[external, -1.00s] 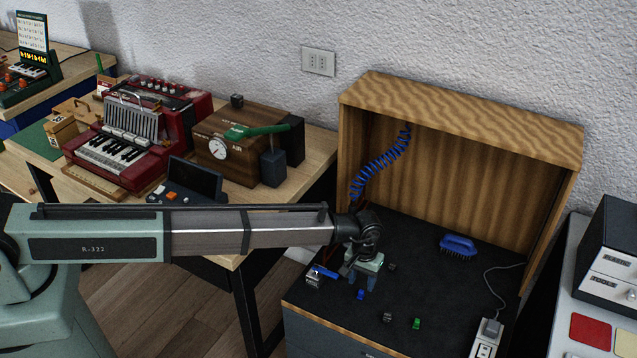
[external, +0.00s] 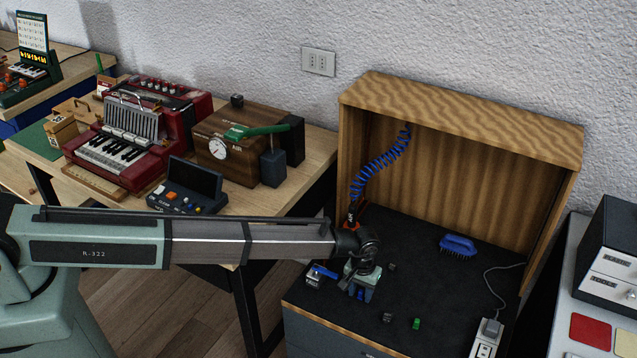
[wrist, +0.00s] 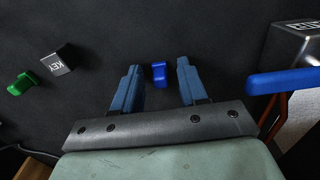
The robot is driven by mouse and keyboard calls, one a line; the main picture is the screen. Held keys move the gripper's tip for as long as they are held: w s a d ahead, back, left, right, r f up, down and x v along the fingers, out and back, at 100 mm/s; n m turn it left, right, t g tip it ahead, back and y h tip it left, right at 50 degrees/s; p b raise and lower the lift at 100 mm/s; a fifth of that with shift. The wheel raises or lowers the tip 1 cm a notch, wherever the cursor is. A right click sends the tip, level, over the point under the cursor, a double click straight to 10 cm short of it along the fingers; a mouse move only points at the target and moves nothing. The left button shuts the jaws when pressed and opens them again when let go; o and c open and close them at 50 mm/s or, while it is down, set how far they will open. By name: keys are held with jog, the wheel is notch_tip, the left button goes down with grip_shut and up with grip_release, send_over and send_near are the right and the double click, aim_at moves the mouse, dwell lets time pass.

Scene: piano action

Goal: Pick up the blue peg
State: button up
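My gripper (wrist: 157,75) is open, with a gap on both sides of the peg. In the external view my gripper (external: 361,292) is low over the dark surface, and the blue peg (external: 361,294) shows small between the fingers, partly hidden. I cannot tell the exact height of the fingertips.
A green peg (external: 417,323) and a dark KEY cube (wrist: 57,60) lie to one side. A metal box with a blue lever (wrist: 285,80) stands close on the other side. A blue brush (external: 458,245) lies farther back. The surface between is clear.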

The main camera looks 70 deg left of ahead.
grip_shut()
dwell(0.3)
